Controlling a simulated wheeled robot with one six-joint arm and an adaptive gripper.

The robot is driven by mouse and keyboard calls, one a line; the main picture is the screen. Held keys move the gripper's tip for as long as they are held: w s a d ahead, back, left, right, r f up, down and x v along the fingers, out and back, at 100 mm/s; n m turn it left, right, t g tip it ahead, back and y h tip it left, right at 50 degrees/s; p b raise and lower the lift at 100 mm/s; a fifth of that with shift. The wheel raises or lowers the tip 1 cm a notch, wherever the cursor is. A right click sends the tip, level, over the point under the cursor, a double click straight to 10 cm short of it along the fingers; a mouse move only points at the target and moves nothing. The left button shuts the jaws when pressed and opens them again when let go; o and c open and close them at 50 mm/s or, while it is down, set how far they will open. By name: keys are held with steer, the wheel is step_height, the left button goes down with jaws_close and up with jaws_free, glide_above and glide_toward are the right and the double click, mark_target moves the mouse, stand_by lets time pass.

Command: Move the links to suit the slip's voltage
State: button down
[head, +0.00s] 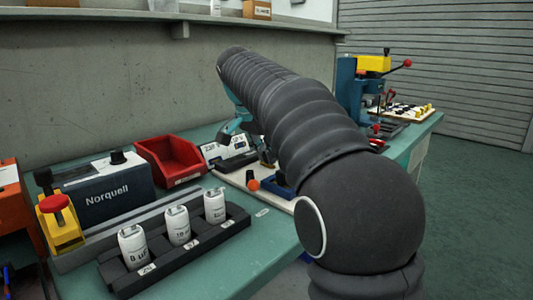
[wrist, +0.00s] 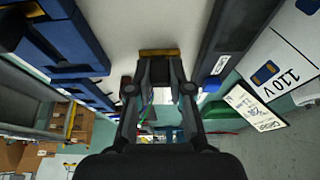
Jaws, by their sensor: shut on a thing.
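My gripper (wrist: 160,70) is in the middle of the wrist view, with its fingers close together on a small brass-coloured link (wrist: 160,52). The link lies across the fingertips. A white panel marked 110 V (wrist: 285,65), with small blue and brown marks and black lines, is at the right of the wrist view. A small white card with print (wrist: 252,107) is just below it; its words are too small to read. In the head view my arm hides most of the gripper and work area. White voltage labels (head: 212,150) show behind it.
A dark block with three white capacitors (head: 178,226), a grey Norquell box (head: 108,188) and a red bin (head: 170,156) stand on the green bench at left. A blue and yellow press (head: 365,80) stands at the far right end. Blue blocks (wrist: 55,35) flank the gripper's left.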

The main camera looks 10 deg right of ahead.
steer(key=shift+f, duration=0.15)
steer(key=c, duration=1.1)
jaws_free()
steer(key=shift+o, duration=0.2)
steer(key=p+v, duration=0.3)
steer(key=v, duration=0.9)
steer(key=shift+r, duration=0.25)
